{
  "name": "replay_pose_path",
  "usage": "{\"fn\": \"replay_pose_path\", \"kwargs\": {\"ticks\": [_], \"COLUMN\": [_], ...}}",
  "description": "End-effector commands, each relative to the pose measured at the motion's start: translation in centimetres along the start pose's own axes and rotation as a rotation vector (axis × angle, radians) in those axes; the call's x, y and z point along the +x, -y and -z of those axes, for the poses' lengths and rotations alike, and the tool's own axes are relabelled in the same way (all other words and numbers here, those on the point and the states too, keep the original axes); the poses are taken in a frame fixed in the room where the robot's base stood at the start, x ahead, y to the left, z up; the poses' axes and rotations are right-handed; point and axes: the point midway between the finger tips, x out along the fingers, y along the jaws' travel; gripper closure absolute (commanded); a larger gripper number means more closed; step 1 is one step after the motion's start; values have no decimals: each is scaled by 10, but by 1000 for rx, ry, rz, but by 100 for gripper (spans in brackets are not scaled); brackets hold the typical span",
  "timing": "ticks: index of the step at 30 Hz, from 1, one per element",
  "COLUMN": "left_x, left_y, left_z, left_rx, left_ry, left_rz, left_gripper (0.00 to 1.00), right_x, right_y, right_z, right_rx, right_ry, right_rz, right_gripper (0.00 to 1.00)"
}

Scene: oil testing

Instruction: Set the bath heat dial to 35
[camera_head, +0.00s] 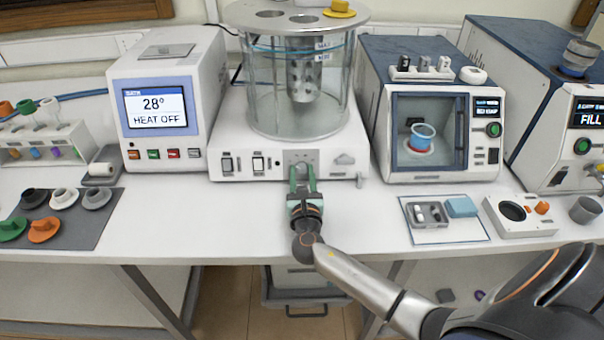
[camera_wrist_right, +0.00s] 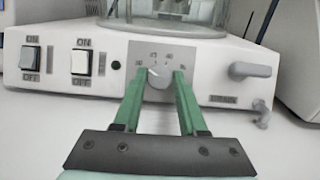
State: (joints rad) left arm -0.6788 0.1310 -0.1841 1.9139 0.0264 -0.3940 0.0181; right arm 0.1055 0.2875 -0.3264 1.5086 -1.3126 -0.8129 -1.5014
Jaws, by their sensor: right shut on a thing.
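The bath heat dial (camera_wrist_right: 160,77) is a small grey knob on a grey plate on the front of the water bath's white base. A pale pointer on it is turned to the upper left. Small numbers ring it, too blurred to read surely. My right gripper (camera_wrist_right: 159,80) is shut on the dial, one green finger on each side. In the head view the right gripper (camera_head: 302,174) reaches the base front from below and hides the dial. The control box display (camera_head: 157,107) reads 28° and HEAT OFF. My left gripper is not in view.
Two ON/OFF rocker switches (camera_wrist_right: 80,62) are left of the dial, and a grey tap-like lever (camera_wrist_right: 250,71) is to its right. The glass bath (camera_head: 300,85) stands above. The white bench in front (camera_head: 215,215) is mostly clear.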

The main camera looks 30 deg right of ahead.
Motion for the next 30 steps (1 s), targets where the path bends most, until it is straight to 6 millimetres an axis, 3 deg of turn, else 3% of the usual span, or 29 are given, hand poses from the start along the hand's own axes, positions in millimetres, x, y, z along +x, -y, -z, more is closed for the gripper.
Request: {"fn": "replay_pose_path", "kwargs": {"ticks": [11,30], "left_x": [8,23], "left_y": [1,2], "left_z": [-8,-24], "left_rx": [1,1], "left_ry": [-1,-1], "left_rz": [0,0], "left_gripper": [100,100], "right_x": [0,0], "right_y": [-2,-6], "right_z": [3,1], "right_rx": [111,523], "right_ry": [2,14], "right_rz": [58,274], "right_gripper": [100,100]}}
